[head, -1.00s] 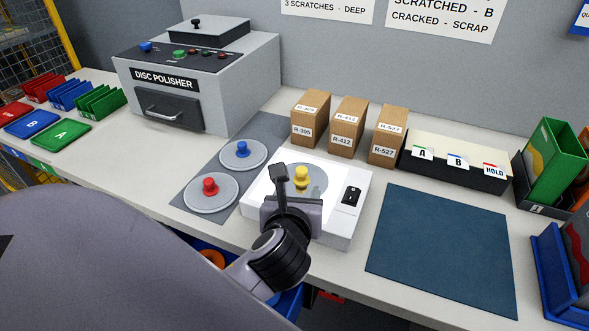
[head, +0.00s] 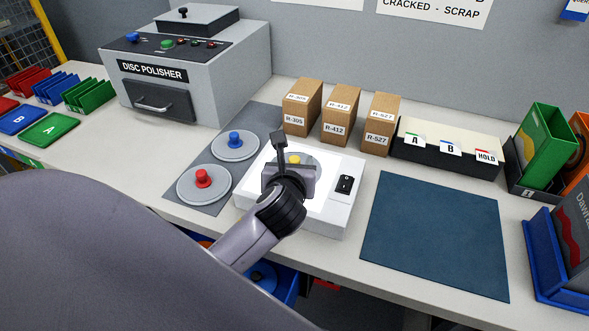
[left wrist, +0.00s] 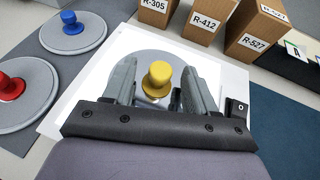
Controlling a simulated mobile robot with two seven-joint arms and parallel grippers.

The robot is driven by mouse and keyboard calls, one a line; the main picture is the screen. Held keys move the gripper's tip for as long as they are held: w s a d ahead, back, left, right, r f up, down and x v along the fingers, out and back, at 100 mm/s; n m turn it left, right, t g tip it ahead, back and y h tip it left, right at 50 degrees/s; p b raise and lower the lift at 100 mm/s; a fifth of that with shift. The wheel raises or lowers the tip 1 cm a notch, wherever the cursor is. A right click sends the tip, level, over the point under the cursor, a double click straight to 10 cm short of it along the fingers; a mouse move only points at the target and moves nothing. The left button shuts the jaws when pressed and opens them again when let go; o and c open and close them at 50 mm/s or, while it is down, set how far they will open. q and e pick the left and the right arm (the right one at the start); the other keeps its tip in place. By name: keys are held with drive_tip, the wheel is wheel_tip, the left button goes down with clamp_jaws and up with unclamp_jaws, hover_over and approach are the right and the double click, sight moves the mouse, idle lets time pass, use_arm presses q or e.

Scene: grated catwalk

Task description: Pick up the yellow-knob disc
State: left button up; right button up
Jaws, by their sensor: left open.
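The yellow-knob disc lies on a white lit box (head: 326,211). Its yellow knob (head: 293,159) shows just past my left gripper (head: 284,150) in the head view, and the gripper hides much of the disc. In the left wrist view the yellow knob (left wrist: 159,77) stands upright between the two open fingers, with a gap on each side. The grey disc (left wrist: 165,58) shows behind the knob. My left gripper (left wrist: 160,88) is open and holds nothing. My right gripper is not in view.
A red-knob disc (head: 203,187) and a blue-knob disc (head: 235,146) lie on a grey mat to the left. Brown boxes (head: 340,114) stand behind the white box. A dark blue mat (head: 435,235) lies clear to the right. The disc polisher (head: 185,75) stands at the back left.

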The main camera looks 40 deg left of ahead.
use_arm(q)
clamp_jaws()
